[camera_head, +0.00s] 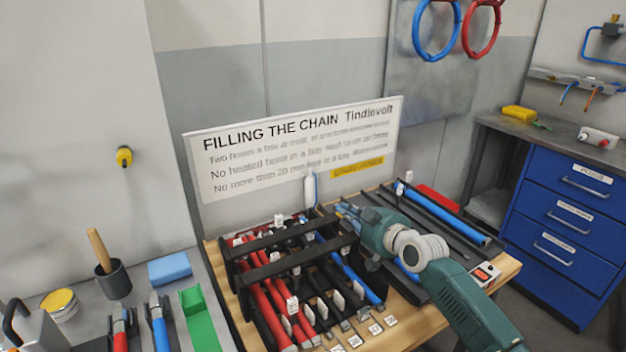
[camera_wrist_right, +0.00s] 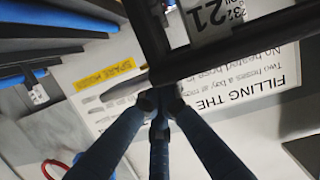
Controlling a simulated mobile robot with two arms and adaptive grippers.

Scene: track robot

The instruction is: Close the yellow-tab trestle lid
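A black trestle rack (camera_head: 262,270) stands on the wooden table, with red and blue hoses lying through it. Black bars cross over the hoses; I cannot tell which is the yellow-tab lid, and no yellow tab shows on the rack. My right gripper (camera_head: 352,214) reaches over the rack's back right part, and its arm hides some of the rack. In the right wrist view its fingers (camera_wrist_right: 160,100) come together beside a black bar (camera_wrist_right: 225,50); nothing is clearly held, and I cannot tell whether they touch the bar. My left gripper is out of view.
A white sign (camera_head: 295,150) with a yellow label (camera_head: 357,168) stands behind the rack. More hoses lie at the right, including a blue one (camera_head: 447,217). A grey bench at the left holds a dark cup (camera_head: 113,280) and a blue block (camera_head: 170,268). A blue drawer cabinet (camera_head: 565,220) stands far right.

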